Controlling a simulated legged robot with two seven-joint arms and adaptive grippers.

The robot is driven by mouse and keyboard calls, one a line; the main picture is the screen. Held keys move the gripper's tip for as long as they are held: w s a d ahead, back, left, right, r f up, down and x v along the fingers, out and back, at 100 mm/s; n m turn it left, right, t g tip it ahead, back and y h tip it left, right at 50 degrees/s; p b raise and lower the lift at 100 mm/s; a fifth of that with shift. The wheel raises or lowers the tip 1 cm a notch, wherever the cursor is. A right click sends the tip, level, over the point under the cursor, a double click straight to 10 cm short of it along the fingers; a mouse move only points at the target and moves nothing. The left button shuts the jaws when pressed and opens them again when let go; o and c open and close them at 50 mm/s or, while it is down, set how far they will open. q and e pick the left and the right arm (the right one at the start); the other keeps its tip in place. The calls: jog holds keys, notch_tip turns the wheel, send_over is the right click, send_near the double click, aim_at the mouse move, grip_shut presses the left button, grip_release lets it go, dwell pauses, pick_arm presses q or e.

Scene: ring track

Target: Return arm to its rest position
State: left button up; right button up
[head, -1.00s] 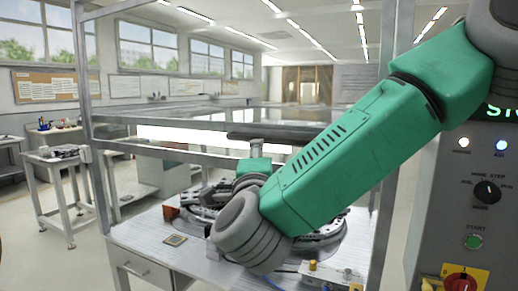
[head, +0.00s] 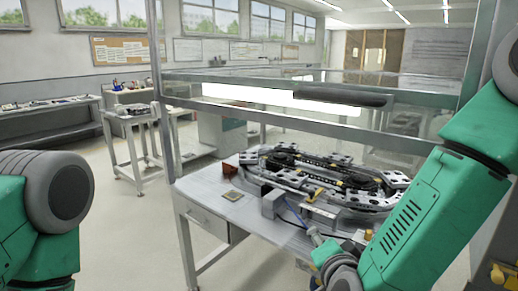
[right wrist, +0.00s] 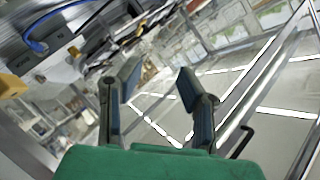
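My right arm (head: 432,215), green with grey joints, comes in from the right in the head view and reaches down in front of the table's right part. Its gripper fingers cannot be made out there. In the right wrist view my right gripper (right wrist: 157,83) shows two dark fingers spread apart with nothing between them; it is open and empty. My left arm (head: 40,225) shows only as a green link and a grey joint at the left edge of the head view. Its gripper is out of the picture.
A ring track (head: 335,178) lies on the grey work table (head: 205,190), beside a small square plate (head: 232,196) and a reddish-brown block (head: 229,170). A metal frame post (head: 158,90) and crossbars (head: 290,118) surround the table. The floor (head: 125,240) at left is clear.

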jog(key=s+d+f+n+g+y, duration=0.1)
jog(key=s+d+f+n+g, duration=0.25)
jog(key=s+f, duration=0.6)
jog(key=s+d+f+n+g, duration=0.35)
jog(key=s+f, duration=0.25)
jog(key=f, duration=0.6)
jog(key=s+d+f+n+g, duration=0.2)
jog(key=s+d+f+g, duration=0.1)
jog(key=s, duration=0.5)
jog(key=s+d+f+n+g+h+b, duration=0.1)
jog(key=s+d+f+n+g, duration=0.1)
jog(key=s, duration=0.7)
notch_tip(320, 180, down, 3)
jog(key=shift+s+d+r+g, duration=0.15)
jog(key=shift+s+d+g, duration=0.15)
jog(key=shift+d+g, duration=0.7)
jog(key=shift+w, duration=0.15)
